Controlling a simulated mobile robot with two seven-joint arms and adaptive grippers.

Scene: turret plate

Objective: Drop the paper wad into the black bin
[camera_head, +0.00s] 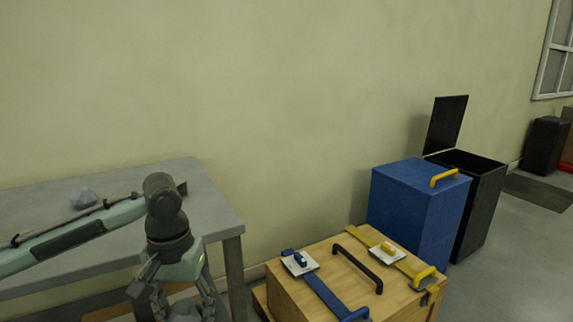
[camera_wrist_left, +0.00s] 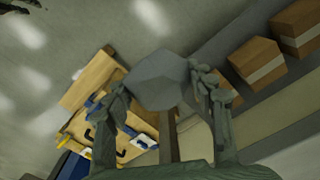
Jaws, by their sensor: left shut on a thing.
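My left gripper (camera_head: 180,300) hangs in front of the grey table, low in the head view, with its fingertips cut off by the lower edge. In the left wrist view its fingers are shut on a grey, faceted paper wad (camera_wrist_left: 160,80). A similar pale grey lump (camera_head: 83,197) lies on the table behind my left forearm. The black bin (camera_head: 483,205) stands at the right by the wall, its lid (camera_head: 446,124) up and its top open. It is far to the right of the gripper. My right gripper is not in view.
A blue bin (camera_head: 412,210) with a yellow handle and closed top stands left of the black bin. A wooden crate (camera_head: 310,300) with straps and handles is in front of it. The grey table (camera_head: 215,205) is at left. Cardboard boxes (camera_wrist_left: 254,62) show in the wrist view.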

